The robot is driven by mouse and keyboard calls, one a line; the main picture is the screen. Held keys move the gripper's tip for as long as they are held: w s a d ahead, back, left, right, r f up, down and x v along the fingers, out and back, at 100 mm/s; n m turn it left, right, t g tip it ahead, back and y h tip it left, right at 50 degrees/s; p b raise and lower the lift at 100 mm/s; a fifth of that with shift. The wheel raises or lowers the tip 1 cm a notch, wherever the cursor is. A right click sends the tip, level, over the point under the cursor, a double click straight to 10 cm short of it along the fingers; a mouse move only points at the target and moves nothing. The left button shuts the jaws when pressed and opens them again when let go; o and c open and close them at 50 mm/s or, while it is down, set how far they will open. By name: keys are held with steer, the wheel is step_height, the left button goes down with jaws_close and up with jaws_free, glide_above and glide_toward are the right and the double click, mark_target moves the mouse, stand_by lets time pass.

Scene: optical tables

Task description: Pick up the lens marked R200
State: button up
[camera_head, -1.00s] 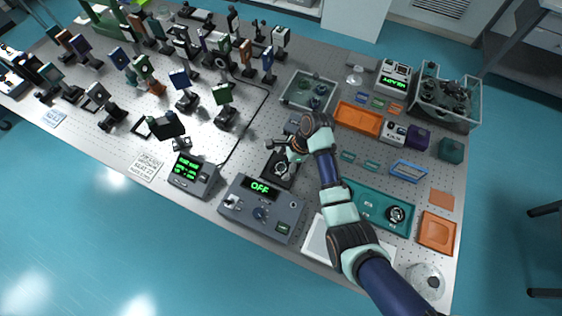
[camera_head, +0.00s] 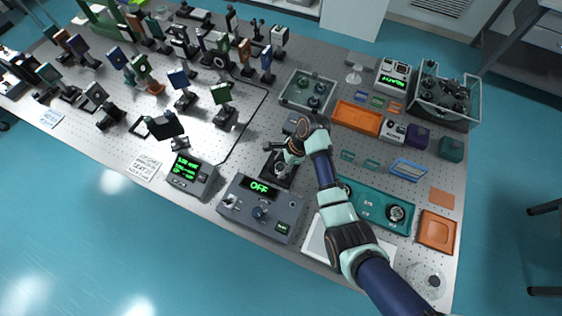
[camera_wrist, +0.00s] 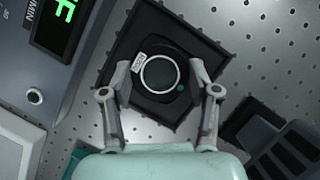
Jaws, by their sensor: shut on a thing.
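A round lens (camera_wrist: 160,74) in a dark ring mount sits over a black square base (camera_wrist: 185,30) in the wrist view. A small white tag (camera_wrist: 138,62) is on its rim, too small to read surely, and a teal dot lies at its lower right. My gripper (camera_wrist: 161,80) has one finger on each side of the mount and is shut on it. In the head view, my gripper (camera_head: 283,165) is at the black base (camera_head: 273,178), behind the grey control box; the arm partly hides it. I cannot tell whether the lens is lifted clear of the base.
The grey control box (camera_head: 285,225) reading OFF stands close in front. A teal tray (camera_head: 362,214) with a round part lies to the right, with an orange tray (camera_head: 437,232) beyond. A clear bin (camera_head: 294,101) is behind. Many optic mounts crowd the left.

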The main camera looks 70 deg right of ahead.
mark_target(282, 167)
step_height(282, 167, up, 20)
steer(key=p, duration=0.8)
steer(key=shift+p, duration=0.35)
